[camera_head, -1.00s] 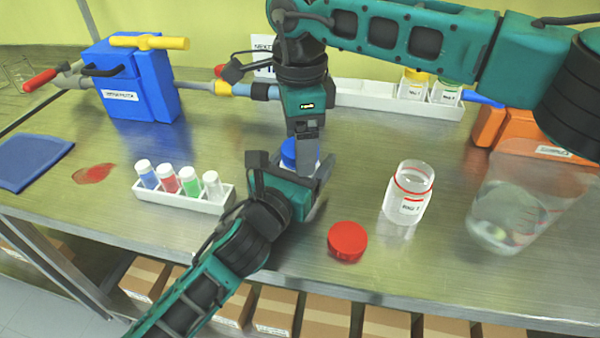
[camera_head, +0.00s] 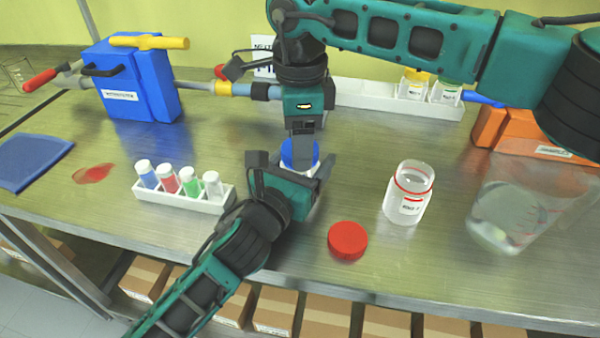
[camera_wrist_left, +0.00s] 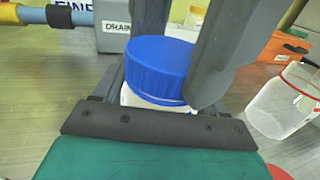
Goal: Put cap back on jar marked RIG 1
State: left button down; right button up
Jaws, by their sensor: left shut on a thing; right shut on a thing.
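A jar with a blue cap (camera_head: 289,153) stands within my left gripper (camera_head: 296,182), which is shut on its white body (camera_wrist_left: 132,97). My right gripper (camera_head: 303,152) reaches down from above and is shut on the blue cap, which also shows in the left wrist view (camera_wrist_left: 158,68). The cap sits at the jar's top; I cannot tell whether it is tight. An open clear jar (camera_head: 408,190) with a red ring and a small label stands to the right. The label is too blurred to read surely. A red cap (camera_head: 347,240) lies on the bench in front of it.
A white rack (camera_head: 185,200) of several small vials stands left of my left gripper. A clear beaker (camera_head: 515,215) stands at right. A blue pump-like box (camera_head: 140,90), an orange case (camera_head: 540,140) and a white tray (camera_head: 365,98) line the back. The front bench is mostly clear.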

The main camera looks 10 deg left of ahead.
jog(key=m, duration=0.4)
jog(key=o, duration=1.3)
jog(key=shift+c, duration=0.2)
notch_tip(320, 180, up, 12)
pick_arm(q)
grip_release()
jog(key=v, duration=1.1)
jog(key=shift+s+a+f+b, duration=0.15)
jog(key=shift+s+b, duration=0.1)
jog(key=shift+b, duration=0.15)
jog(key=shift+s+a, duration=0.1)
jog(key=shift+s, duration=0.55)
pick_arm(e)
jog(key=shift+f, duration=0.45)
